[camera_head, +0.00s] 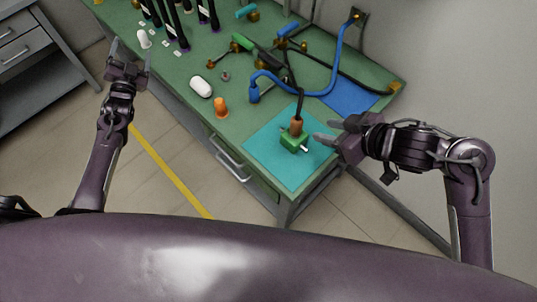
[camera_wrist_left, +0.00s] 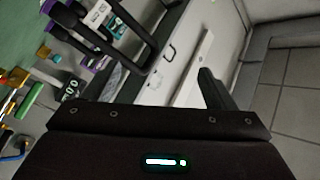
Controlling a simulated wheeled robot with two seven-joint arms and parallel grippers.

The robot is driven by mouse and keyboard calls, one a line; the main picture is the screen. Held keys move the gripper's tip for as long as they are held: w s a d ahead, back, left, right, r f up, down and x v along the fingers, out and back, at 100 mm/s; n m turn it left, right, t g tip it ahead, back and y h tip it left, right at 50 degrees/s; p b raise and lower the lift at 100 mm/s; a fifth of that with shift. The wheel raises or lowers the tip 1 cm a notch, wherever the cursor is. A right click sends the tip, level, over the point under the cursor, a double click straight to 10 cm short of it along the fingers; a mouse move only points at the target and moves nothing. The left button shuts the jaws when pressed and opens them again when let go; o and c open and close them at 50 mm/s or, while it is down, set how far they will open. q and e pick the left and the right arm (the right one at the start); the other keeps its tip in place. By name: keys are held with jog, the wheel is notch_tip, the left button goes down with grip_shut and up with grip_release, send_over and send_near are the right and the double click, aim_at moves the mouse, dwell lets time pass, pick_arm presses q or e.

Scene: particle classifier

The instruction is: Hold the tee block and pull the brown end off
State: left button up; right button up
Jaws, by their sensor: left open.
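The green tee block (camera_head: 290,142) sits on the teal mat (camera_head: 262,150) near the right front corner of the bench. Its brown end (camera_head: 297,126) points up, with a black cable running from it toward the back. A small pale metal stub shows on the block's right side. My right gripper (camera_head: 325,132) is just right of the block, fingers pointing left at it; the fingers look apart, with nothing between them. My left gripper (camera_head: 130,50) is open and empty, far to the left, off the bench's left edge. The block is not in the left wrist view.
On the green bench (camera_head: 195,108) are a white rounded object (camera_head: 201,87), an orange piece (camera_head: 221,107), a thick blue hose (camera_head: 300,91) and a blue mat (camera_head: 347,97). Several black upright parts stand at the back left. A grey drawer cabinet (camera_head: 30,50) is at the far left.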

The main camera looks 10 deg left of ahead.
pick_arm(q)
jog(key=d+r+m+h, duration=0.35)
jog(key=d+h, duration=0.45)
jog(key=d, duration=0.7)
jog(key=n+g+h, duration=0.4)
jog(key=g+h, duration=0.1)
jog(key=h, duration=0.1)
send_near(287, 141)
jog(key=x, duration=0.3)
jog(key=shift+w+a+r, duration=0.15)
jog(key=shift+w+r, duration=0.1)
jog(key=shift+d, duration=0.3)
jog(key=x, duration=0.7)
jog(key=shift+w+d+f, duration=0.15)
jog(key=shift+f, duration=0.05)
jog(key=c, duration=1.6)
